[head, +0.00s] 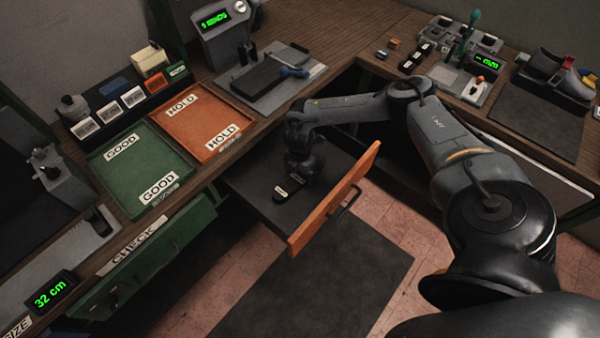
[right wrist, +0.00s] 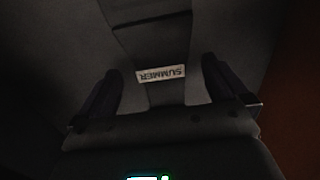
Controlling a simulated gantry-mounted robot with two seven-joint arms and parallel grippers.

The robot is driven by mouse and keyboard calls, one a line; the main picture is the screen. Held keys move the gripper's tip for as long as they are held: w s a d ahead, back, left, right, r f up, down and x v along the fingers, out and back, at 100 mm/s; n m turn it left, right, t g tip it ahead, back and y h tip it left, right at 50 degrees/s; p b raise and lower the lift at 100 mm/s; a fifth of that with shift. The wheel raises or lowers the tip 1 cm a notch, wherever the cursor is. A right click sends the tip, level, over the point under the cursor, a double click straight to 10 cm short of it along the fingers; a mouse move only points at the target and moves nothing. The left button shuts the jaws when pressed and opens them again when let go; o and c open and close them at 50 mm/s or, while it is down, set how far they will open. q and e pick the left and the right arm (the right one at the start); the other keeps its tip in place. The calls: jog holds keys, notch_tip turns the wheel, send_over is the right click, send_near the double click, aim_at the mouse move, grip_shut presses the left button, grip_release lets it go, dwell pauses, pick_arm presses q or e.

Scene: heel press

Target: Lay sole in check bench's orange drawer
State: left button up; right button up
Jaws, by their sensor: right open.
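The orange-fronted drawer (head: 338,197) of the check bench is pulled out, with a dark floor. The dark sole (head: 268,216) lies in it, partly hidden by my gripper, with a small white label. In the right wrist view the sole (right wrist: 155,44) runs between my fingers, its label reading SUMMER upside down. My right gripper (head: 301,182) is low over the drawer at the sole. In the right wrist view its fingers (right wrist: 162,92) are open, one on each side of the sole with gaps between. My left gripper is in neither view.
Green GOOD tray (head: 110,178) and orange HOLD tray (head: 190,92) lie on the bench left of the drawer. A closed green drawer (head: 125,285) is below. The dark floor mat (head: 320,285) is clear.

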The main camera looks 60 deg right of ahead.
aim_at(300, 177)
notch_tip(300, 177, up, 12)
jog(key=p, duration=0.2)
dwell(0.6)
